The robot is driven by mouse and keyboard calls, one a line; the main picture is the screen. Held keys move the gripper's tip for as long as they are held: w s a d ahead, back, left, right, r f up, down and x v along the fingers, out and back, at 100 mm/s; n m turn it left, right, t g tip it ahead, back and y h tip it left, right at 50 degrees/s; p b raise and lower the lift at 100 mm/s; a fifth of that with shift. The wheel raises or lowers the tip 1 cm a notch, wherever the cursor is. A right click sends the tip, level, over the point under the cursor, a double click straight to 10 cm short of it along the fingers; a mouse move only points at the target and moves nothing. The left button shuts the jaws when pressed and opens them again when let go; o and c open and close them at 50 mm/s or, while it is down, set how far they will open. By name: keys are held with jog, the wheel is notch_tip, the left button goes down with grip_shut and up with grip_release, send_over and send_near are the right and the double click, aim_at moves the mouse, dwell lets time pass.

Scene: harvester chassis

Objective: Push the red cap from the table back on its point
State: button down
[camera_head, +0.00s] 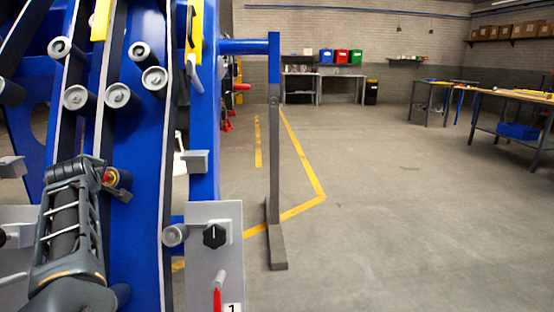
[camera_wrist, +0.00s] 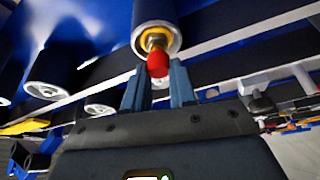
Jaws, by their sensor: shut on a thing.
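The red cap (camera_wrist: 157,64) is at the fingertips of my gripper (camera_wrist: 158,84), which is shut on it. In the wrist view the cap is lined up with a brass-coloured point (camera_wrist: 155,41) in the middle of a roller's pale end ring (camera_wrist: 174,43). The cap covers part of the point; I cannot tell whether it is seated on it or only touching. In the head view my gripper (camera_head: 101,176) reaches up to this roller end on the blue chassis (camera_head: 138,160), and a little red shows there.
Several grey rollers (camera_head: 117,95) stick out of the chassis above my gripper. A grey panel with a black knob (camera_head: 215,236) and a red-tipped lever (camera_head: 218,292) is to the right. A grey post (camera_head: 275,150) stands further right. Workbenches (camera_head: 508,95) are far off; the floor between is open.

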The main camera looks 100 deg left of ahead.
jog(key=shift+s+a+f+b, duration=0.1)
jog(key=shift+a+f+b, duration=0.25)
jog(key=shift+b, duration=0.3)
jog(key=c, duration=0.8)
grip_release()
jog(key=shift+r, duration=0.1)
jog(key=shift+c, duration=0.2)
jog(key=p+v, duration=0.1)
jog(key=v, duration=0.6)
jog(key=shift+w+d+r+p, duration=0.2)
jog(key=shift+w+d+p, duration=0.05)
jog(key=shift+p, duration=0.15)
